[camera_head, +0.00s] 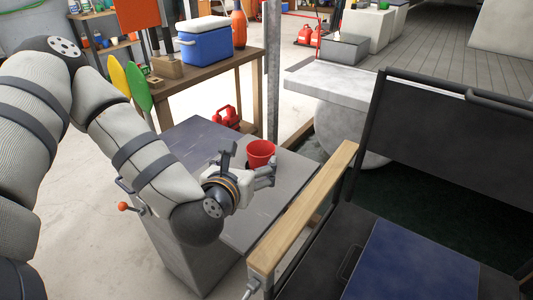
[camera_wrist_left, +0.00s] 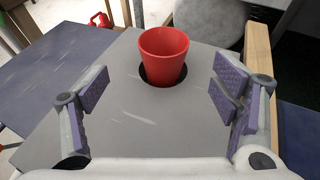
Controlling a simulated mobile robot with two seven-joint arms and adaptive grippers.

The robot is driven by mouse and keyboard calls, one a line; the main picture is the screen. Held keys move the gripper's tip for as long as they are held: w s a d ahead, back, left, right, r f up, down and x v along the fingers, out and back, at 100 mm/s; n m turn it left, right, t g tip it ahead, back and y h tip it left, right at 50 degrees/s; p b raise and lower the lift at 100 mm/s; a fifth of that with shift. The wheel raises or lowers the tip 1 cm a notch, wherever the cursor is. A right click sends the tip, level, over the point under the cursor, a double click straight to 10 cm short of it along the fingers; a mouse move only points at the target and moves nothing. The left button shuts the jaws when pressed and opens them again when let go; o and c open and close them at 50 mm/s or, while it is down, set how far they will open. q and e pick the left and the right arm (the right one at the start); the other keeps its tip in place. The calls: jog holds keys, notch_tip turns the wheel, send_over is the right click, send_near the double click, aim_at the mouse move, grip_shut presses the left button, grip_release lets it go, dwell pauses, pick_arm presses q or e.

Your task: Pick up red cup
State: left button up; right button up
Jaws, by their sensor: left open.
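The red cup (camera_head: 260,152) stands upright on the grey tabletop (camera_head: 222,215) in the head view, just past my left gripper (camera_head: 250,166). In the left wrist view the red cup (camera_wrist_left: 164,54) is ahead of the gripper, centred between the two spread fingers. A dark ring or shadow shows around its base. My left gripper is open and empty, and its fingers (camera_wrist_left: 162,100) do not appear to touch the cup. My right gripper is not in view.
A wooden rail (camera_head: 303,207) runs along the right side of the table. A workbench (camera_head: 207,75) with a blue cooler (camera_head: 205,43) stands behind. A red can (camera_head: 225,116) is on the floor beyond the table. A dark-framed seat (camera_head: 440,130) is at the right.

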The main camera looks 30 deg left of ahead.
aim_at(263, 146)
pick_arm(q)
jog(key=x, duration=0.5)
jog(key=b+x, duration=0.1)
jog(key=x, duration=0.3)
jog(key=shift+w+d+f, duration=0.1)
jog(key=shift+w+f, duration=0.05)
jog(key=shift+w, duration=0.25)
jog(key=shift+w+f, duration=0.1)
jog(key=shift+w, duration=0.35)
jog(key=c, duration=1.4)
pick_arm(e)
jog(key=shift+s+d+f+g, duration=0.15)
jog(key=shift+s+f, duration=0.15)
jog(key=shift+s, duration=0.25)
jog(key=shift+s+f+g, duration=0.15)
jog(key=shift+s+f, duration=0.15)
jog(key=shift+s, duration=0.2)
